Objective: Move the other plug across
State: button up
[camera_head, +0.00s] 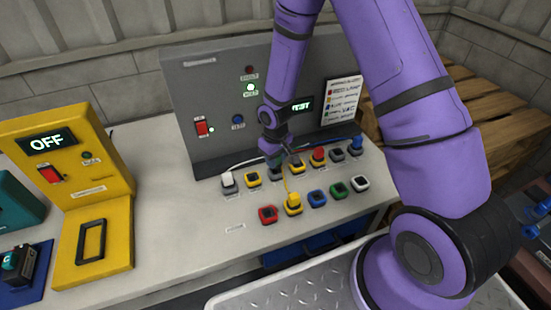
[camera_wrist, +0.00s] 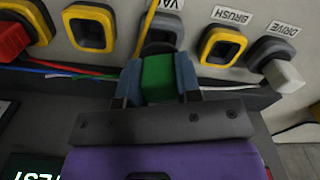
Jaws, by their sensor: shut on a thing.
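My gripper (camera_wrist: 158,85) is shut on a green plug (camera_wrist: 158,78), with one finger on each side of it. In the wrist view the plug is at the dark VAC socket (camera_wrist: 160,35), partly covering it. I cannot tell whether it is seated. In the head view my gripper (camera_head: 277,160) is over the back row of sockets and hides most of the plug. A yellow plug (camera_head: 293,204) stands in the front row, and its yellow cable runs back past my gripper. A white plug (camera_head: 228,181) is at the DRIVE socket. A red plug (camera_head: 318,155) stands farther right.
Empty yellow sockets (camera_head: 252,178) and (camera_head: 297,167) flank my gripper. The front row has open red (camera_head: 268,214), blue (camera_head: 317,198) and white (camera_head: 360,183) sockets. A grey upright panel (camera_head: 215,95) stands close behind. A yellow unit (camera_head: 60,155) reading OFF stands left.

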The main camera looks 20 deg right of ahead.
jog(key=shift+f, duration=1.35)
jog(key=o, duration=1)
jog(key=shift+r, duration=0.1)
notch_tip(320, 180, up, 11)
jog(key=shift+f, duration=0.2)
jog(key=shift+r, duration=0.1)
